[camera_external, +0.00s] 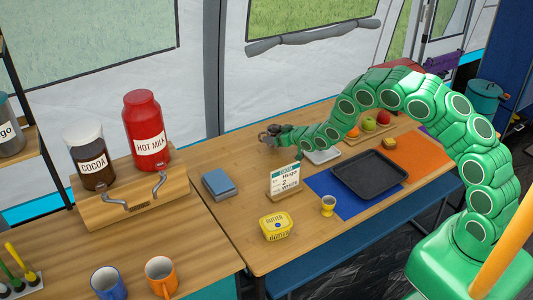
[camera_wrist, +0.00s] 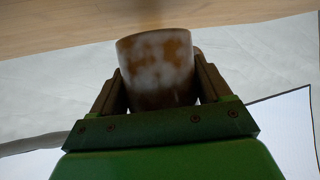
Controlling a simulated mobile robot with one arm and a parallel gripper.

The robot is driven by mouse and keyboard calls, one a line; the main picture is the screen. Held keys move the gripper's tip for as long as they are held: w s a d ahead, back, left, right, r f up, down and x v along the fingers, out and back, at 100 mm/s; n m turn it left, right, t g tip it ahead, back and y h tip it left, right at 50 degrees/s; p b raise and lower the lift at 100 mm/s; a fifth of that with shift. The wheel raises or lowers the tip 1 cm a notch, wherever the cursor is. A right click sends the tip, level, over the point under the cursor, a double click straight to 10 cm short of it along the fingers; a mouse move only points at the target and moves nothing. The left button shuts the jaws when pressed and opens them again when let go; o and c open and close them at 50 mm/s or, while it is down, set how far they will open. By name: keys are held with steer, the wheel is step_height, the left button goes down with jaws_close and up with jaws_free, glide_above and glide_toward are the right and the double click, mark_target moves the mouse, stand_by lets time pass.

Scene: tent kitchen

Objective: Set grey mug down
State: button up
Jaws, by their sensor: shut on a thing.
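My gripper (camera_external: 276,134) is over the far edge of the wooden table (camera_external: 240,200), near the tent wall. In the wrist view, my gripper (camera_wrist: 160,95) is shut on a cylindrical, brownish-grey, mottled mug (camera_wrist: 156,68), with one finger on each side. In the external view the mug is too small and covered to make out clearly. I cannot tell whether it touches the table.
A blue-grey box (camera_external: 218,184) and a white label card (camera_external: 285,181) stand nearer the front. A butter tub (camera_external: 276,226), a yellow egg cup (camera_external: 328,206) and a dark tray (camera_external: 371,174) are to the right. Bare wood lies between the box and my gripper.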

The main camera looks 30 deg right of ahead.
steer(key=shift+f, duration=0.75)
steer(key=shift+s+f, duration=0.1)
steer(key=shift+f, duration=0.35)
